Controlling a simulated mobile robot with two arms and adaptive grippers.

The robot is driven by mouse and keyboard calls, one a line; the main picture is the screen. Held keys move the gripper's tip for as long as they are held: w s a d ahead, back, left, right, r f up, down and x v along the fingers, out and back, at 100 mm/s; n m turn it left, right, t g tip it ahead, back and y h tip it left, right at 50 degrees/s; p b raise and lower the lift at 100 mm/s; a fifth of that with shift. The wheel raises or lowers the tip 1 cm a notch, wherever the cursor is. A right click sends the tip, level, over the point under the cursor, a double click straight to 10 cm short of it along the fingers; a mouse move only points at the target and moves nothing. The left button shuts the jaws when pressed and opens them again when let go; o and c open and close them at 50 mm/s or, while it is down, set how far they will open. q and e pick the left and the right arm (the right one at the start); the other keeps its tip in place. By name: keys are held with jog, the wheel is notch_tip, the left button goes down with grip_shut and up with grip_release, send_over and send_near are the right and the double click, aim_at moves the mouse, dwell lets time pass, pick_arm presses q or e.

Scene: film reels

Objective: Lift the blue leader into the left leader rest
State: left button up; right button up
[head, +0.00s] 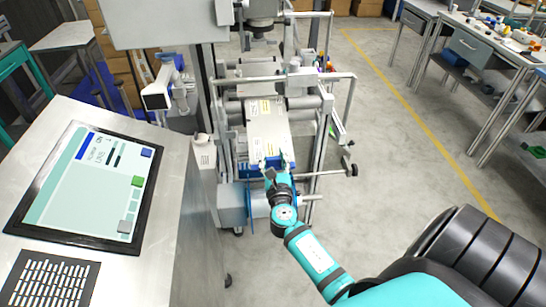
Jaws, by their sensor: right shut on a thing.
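The blue leader (248,170) appears as a blue band across the lower end of a pale printed web (266,125) on the machine. My right gripper (273,163) is at this band, with its fingers shut on it. The fingers and wrist hide part of the blue band. I cannot make out the left leader rest for certain among the machine's bars and rollers. My left gripper is not in view.
The machine's frame has rollers (318,104) and side bars around the web. A control console with a screen (85,188) stands at the left. Workbenches (470,45) stand at the far right. The grey floor (400,140) right of the machine is open.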

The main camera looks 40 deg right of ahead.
jog(key=s+a+r+p, duration=0.2)
jog(key=s+r+p, duration=0.1)
jog(key=r+p, duration=0.4)
jog(key=shift+s+r, duration=0.15)
jog(key=shift+s, duration=0.05)
dwell(1.0)
dwell(0.3)
jog(key=s+a+r+p, duration=0.2)
jog(key=s+r+p, duration=0.1)
jog(key=r+p, duration=0.4)
jog(key=shift+s+r, duration=0.2)
jog(key=shift+s, duration=0.05)
dwell(1.0)
jog(key=shift+a, duration=0.1)
jog(key=shift+w, duration=0.1)
jog(key=w+d+f+b, duration=0.3)
jog(key=w+d, duration=0.3)
jog(key=w, duration=0.3)
jog(key=shift+w+f+b, duration=0.3)
jog(key=shift+f, duration=0.15)
dwell(1.6)
jog(key=shift+w, duration=0.1)
